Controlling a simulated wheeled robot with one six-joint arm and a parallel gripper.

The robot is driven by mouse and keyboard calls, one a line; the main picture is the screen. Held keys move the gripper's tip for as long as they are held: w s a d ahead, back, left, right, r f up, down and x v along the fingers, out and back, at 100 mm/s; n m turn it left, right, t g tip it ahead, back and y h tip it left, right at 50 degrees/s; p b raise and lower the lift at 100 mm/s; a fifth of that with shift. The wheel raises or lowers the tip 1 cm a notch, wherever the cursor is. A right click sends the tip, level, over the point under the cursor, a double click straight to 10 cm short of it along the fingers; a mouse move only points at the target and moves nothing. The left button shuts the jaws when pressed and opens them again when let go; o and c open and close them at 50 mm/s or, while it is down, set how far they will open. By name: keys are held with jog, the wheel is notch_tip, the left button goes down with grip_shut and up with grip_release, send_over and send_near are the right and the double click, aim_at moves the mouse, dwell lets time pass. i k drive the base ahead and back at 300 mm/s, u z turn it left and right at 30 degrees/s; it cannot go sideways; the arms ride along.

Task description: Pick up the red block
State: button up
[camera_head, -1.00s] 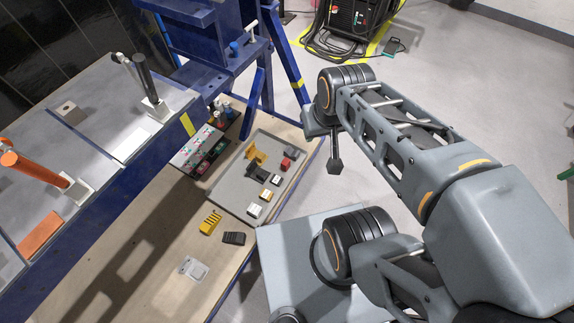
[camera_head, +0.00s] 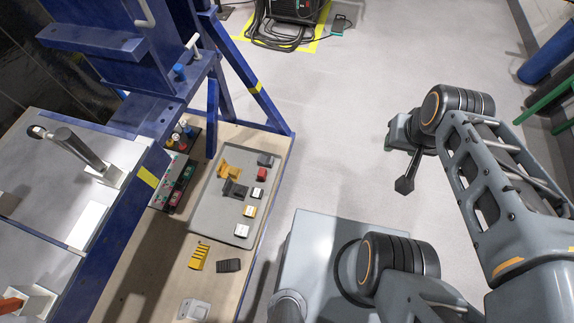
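The red block (camera_head: 262,174) is small and sits at the right side of a grey tray (camera_head: 206,222) on the wooden bench. It is just below a dark block (camera_head: 265,160) and above a small black-and-white block (camera_head: 257,193). My gripper (camera_head: 404,186) is the small dark tip hanging from my arm at the right. It is well to the right of the tray, over the grey floor, apart from the red block. Its fingers are too small and dark to tell whether they are open or shut.
The tray also holds yellow and dark brackets (camera_head: 230,172) and white-faced blocks. A yellow piece (camera_head: 199,257) and a black piece (camera_head: 228,265) lie on the bench below it. A blue frame (camera_head: 245,80) rises behind and left. Open floor lies right of the bench.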

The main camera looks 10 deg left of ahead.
aim_at(262, 175)
jog(key=z, duration=0.2)
jog(key=i, duration=0.95)
jog(key=u, duration=4.3)
